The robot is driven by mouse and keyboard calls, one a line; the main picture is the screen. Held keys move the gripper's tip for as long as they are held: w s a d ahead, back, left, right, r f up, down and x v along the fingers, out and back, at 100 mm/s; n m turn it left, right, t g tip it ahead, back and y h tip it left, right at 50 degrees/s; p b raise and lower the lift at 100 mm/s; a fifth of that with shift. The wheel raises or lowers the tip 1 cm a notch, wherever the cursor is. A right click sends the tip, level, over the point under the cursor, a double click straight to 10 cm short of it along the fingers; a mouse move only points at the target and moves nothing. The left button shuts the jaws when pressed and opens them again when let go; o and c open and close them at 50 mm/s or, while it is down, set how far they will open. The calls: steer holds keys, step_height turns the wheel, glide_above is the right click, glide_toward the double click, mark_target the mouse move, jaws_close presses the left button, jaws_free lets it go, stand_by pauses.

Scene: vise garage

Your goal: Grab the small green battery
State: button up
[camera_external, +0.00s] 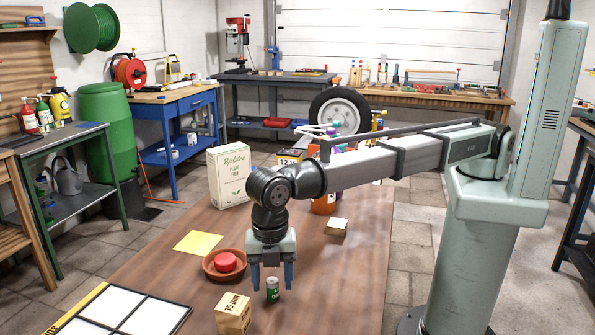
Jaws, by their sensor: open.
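The small green battery (272,292) stands upright on the brown table (345,262). It has a pale band near its top. My gripper (272,278) points down over it with its two blue-tipped fingers spread. The battery shows between and slightly below the fingertips in this view. The gripper is open. I cannot tell from this one view how far apart in depth the fingers and battery are, or whether they touch.
A cardboard box marked 35 mm (233,314) stands close at front left of the battery. A terracotta dish (208,272) holding a red object (225,261) is left of the gripper. A framed panel (92,318) lies front left. A plant food box (230,176) stands behind.

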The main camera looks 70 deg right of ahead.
steer(key=shift+f, duration=0.7)
jaws_close()
steer(key=shift+r, duration=0.15)
